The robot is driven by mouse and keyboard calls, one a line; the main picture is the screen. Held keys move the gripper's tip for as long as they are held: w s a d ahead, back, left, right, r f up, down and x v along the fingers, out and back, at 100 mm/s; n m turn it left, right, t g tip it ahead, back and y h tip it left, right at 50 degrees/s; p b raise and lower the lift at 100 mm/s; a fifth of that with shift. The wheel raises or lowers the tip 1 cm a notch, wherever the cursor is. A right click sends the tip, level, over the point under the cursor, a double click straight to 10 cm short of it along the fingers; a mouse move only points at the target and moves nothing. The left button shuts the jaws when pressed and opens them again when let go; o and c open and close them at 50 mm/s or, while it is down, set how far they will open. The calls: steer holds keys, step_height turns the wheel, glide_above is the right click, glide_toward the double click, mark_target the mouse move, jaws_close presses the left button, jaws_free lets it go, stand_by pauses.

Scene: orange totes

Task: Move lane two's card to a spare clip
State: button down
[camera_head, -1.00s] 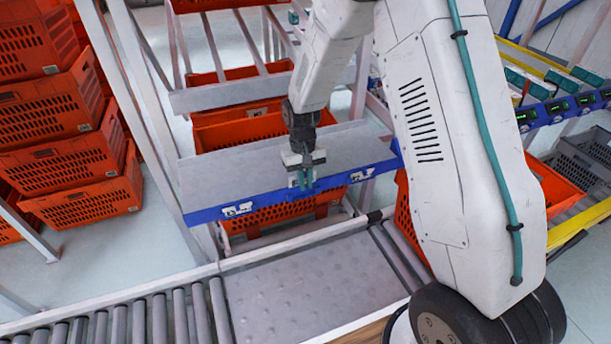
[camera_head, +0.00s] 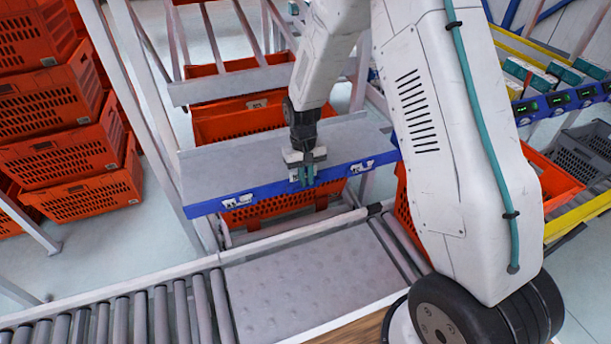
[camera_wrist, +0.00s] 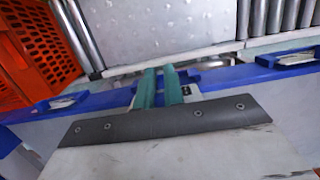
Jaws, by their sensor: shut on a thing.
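My gripper (camera_head: 307,182) is at the middle of the blue rail (camera_head: 270,193) along the front of a grey shelf. In the wrist view its teal fingers (camera_wrist: 160,88) are shut on a small white card (camera_wrist: 190,92), mostly hidden, with a dark mark showing beside the right finger. The card is at the rail; I cannot tell whether it is still seated in a clip. Another white card (camera_head: 237,202) sits in a clip left of my gripper, and a third card (camera_head: 362,167) sits to the right. Both also show in the wrist view.
The grey shelf (camera_head: 230,166) lies behind the rail, with an orange tote (camera_head: 240,122) behind it. A roller conveyor (camera_head: 130,318) and a dimpled metal plate (camera_head: 300,280) lie in front and below. Stacked orange totes (camera_head: 70,150) stand at left.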

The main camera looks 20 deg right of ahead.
steer(key=shift+w+f, duration=0.1)
steer(key=shift+f, duration=1.8)
stand_by(0.3)
steer(key=c, duration=1.4)
jaws_free()
steer(key=shift+c, duration=0.2)
steer(key=shift+r, duration=0.1)
steer(key=r, duration=0.5)
steer(key=w+r, duration=0.1)
steer(key=r, duration=0.1)
steer(key=shift+w+r, duration=0.1)
steer(key=shift+r, duration=0.2)
